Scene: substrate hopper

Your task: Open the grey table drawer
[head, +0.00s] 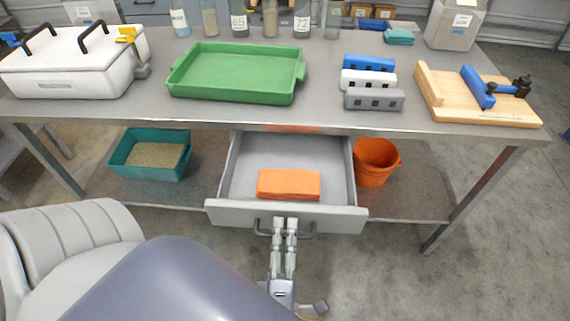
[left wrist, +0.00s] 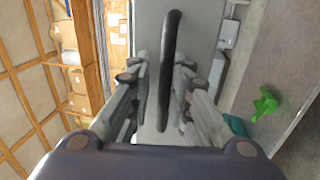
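The grey table drawer (head: 232,212) is pulled well out from under the grey table (head: 330,120). Its inside shows, with a folded orange cloth (head: 289,184) in it. The dark bar handle (head: 312,232) is on the drawer front. My left gripper (head: 285,222) is at the handle, in front of the drawer. In the left wrist view the handle (left wrist: 171,60) runs between the spread fingers of the left gripper (left wrist: 162,70), with a gap visible on its left side. The right gripper is not in view.
On the tabletop are a white lidded box (head: 75,65), a green tray (head: 235,95), several small blocks and a wooden board (head: 440,95). A teal bin (head: 130,150) and an orange bucket (head: 375,162) stand on the lower shelf, either side of the drawer.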

